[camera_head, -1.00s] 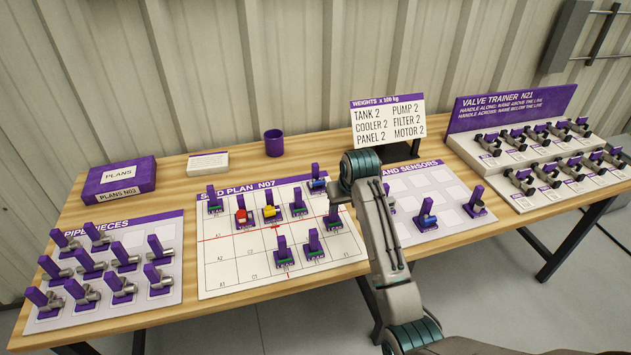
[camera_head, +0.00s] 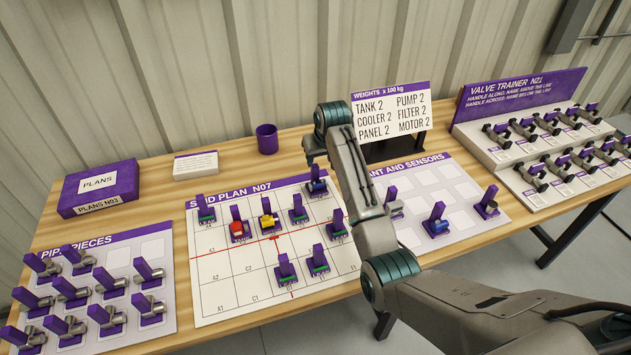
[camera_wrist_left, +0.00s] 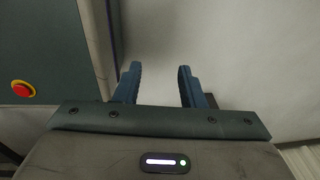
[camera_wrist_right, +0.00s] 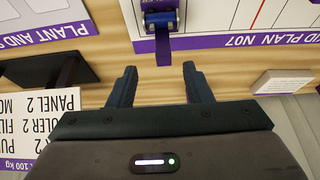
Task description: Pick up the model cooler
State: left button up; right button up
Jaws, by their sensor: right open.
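I cannot read a label marking the cooler. A blue model with a purple upright tab (camera_head: 316,183) stands at the back edge of the skid plan board (camera_head: 225,290). In the right wrist view a blue model (camera_wrist_right: 160,20) with a purple tab lies just beyond the fingertips. My right gripper (camera_head: 312,157) is above the back of the board, partly hidden by its own wrist. In the right wrist view its fingers (camera_wrist_right: 160,70) are apart and empty. My left gripper (camera_wrist_left: 157,70) is open and empty over plain floor, away from the table.
Red (camera_head: 238,229) and yellow (camera_head: 268,218) models and several green-based ones share the board. Another blue model (camera_head: 436,222) stands on the right-hand board. The weights sign (camera_head: 391,110) stands behind my right arm. A purple cup (camera_head: 267,139) stands at the back.

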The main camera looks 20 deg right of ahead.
aim_at(316, 168)
jog(key=shift+w+f, duration=0.15)
jog(key=shift+f, duration=0.25)
jog(key=shift+w+f, duration=0.15)
jog(key=shift+f, duration=0.15)
jog(key=x, duration=0.1)
jog(key=p+x, duration=0.2)
jog(key=x, duration=0.1)
jog(key=shift+a, duration=0.25)
jog(key=shift+w+f, duration=0.2)
jog(key=shift+f, duration=0.5)
jog(key=shift+c, duration=0.3)
pick_arm(q)
notch_tip(316, 168, up, 2)
jog(key=shift+w+r, duration=0.1)
jog(key=shift+r, duration=0.05)
pick_arm(e)
grip_shut()
